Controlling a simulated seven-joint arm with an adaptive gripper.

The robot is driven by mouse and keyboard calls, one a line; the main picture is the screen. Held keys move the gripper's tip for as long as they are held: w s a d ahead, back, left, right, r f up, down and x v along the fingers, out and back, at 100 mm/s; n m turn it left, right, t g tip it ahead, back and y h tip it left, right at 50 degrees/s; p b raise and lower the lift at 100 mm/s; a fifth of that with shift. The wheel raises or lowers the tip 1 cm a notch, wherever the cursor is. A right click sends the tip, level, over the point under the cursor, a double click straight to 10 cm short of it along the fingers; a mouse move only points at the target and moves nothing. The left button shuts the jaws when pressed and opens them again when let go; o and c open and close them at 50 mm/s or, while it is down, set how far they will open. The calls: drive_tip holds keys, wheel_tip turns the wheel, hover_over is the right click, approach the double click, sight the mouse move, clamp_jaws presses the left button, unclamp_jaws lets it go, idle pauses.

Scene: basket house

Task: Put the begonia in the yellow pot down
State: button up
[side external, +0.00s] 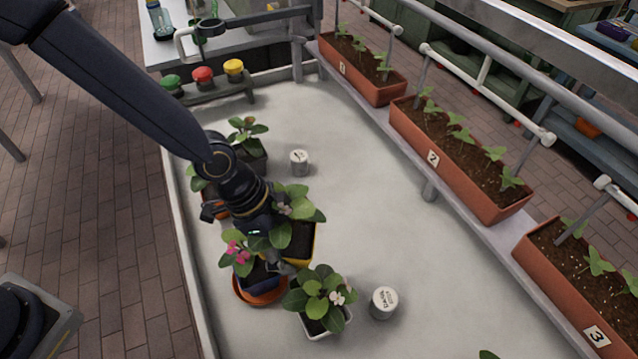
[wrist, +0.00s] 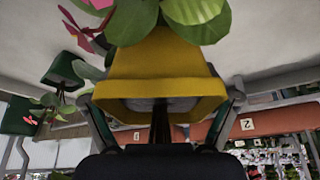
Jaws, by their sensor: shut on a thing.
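The begonia's yellow pot (side external: 315,243) is in the middle of the side view, partly hidden by my arm and leaves. Green leaves and pale flowers (side external: 296,207) show above it. My gripper (side external: 278,262) is shut on this pot. In the wrist view the yellow pot (wrist: 165,55) fills the upper middle, with a gripper finger on each side and green leaves (wrist: 195,15) at the top edge. I cannot tell whether the pot's base touches the tabletop.
A pink-flowered plant in a blue pot (side external: 262,275) stands on an orange saucer (side external: 258,297) beside the gripper. A white pot (side external: 326,327) is in front, other plants behind. White cans (side external: 384,302) (side external: 299,162) stand nearby. The tabletop (side external: 400,240) is clear to the right, bordered by planters (side external: 450,170).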

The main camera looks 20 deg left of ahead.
drive_tip(key=shift+w+r+n, duration=0.15)
drive_tip(key=shift+w+n, duration=0.2)
drive_tip(key=shift+n, duration=0.05)
drive_tip(key=w+a+n+t+y, duration=0.15)
drive_tip(key=w+a+n, duration=0.3)
drive_tip(key=w, duration=0.75)
drive_tip(key=shift+n+t+h, duration=0.25)
drive_tip(key=shift+n+t, duration=0.1)
drive_tip(key=shift+n, duration=0.1)
drive_tip(key=w+d+f, duration=0.2)
drive_tip(key=w+f, duration=0.1)
drive_tip(key=w+d+f, duration=0.2)
drive_tip(key=w+f, duration=0.1)
drive_tip(key=w, duration=0.1)
drive_tip(key=w+d+f, duration=0.2)
drive_tip(key=w, duration=0.2)
drive_tip(key=shift+f, duration=0.4)
drive_tip(key=shift+w+d+f, duration=0.15)
drive_tip(key=shift+w+f, duration=0.3)
drive_tip(key=shift+f, duration=1.5)
drive_tip(key=shift+f, duration=0.15)
drive_tip(key=o, duration=1.2)
